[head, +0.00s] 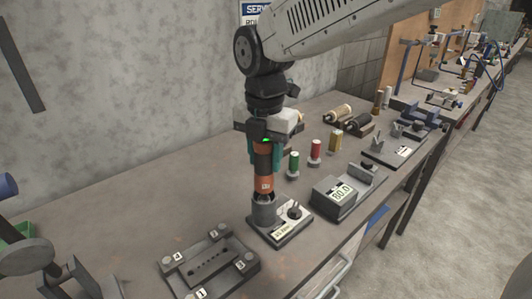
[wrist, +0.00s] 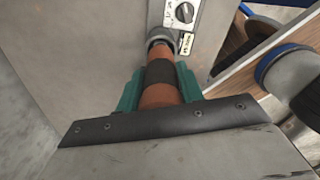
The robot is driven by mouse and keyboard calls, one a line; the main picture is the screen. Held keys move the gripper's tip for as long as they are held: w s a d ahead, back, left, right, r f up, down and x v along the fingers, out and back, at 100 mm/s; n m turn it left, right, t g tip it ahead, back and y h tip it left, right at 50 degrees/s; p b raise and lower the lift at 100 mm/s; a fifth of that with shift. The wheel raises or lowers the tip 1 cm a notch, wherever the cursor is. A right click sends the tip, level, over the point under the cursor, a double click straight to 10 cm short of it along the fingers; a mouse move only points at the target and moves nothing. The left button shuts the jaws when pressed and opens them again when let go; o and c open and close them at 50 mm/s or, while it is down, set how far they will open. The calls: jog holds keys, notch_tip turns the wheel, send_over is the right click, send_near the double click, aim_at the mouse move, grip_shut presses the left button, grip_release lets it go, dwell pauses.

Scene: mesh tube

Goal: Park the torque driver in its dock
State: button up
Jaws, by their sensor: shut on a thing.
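The torque driver (head: 264,183) is an orange cylinder with a black band, standing upright. My gripper (head: 264,155) is shut on it with teal fingers on either side of the black band. In the wrist view, the driver (wrist: 160,96) lies between the fingers of my gripper (wrist: 159,84). The dock (head: 263,212) is a grey cup on a labelled base plate. The driver's lower end meets the cup's mouth; how deep it sits inside is hidden. The dock cup (wrist: 163,37) also shows beyond the driver in the wrist view.
A grey box reading 80.0 (head: 338,193) stands right of the dock. Green (head: 293,164), red (head: 315,151) and yellow (head: 335,141) cylinders stand behind. A dark fixture plate (head: 210,262) lies at front left. The bench (head: 150,205) is bare at left.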

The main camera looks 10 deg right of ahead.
aim_at(265, 171)
jog(key=shift+f, duration=1.95)
dwell(1.5)
jog(key=o, duration=1.2)
jog(key=shift+o, duration=0.2)
jog(key=shift+r, duration=0.1)
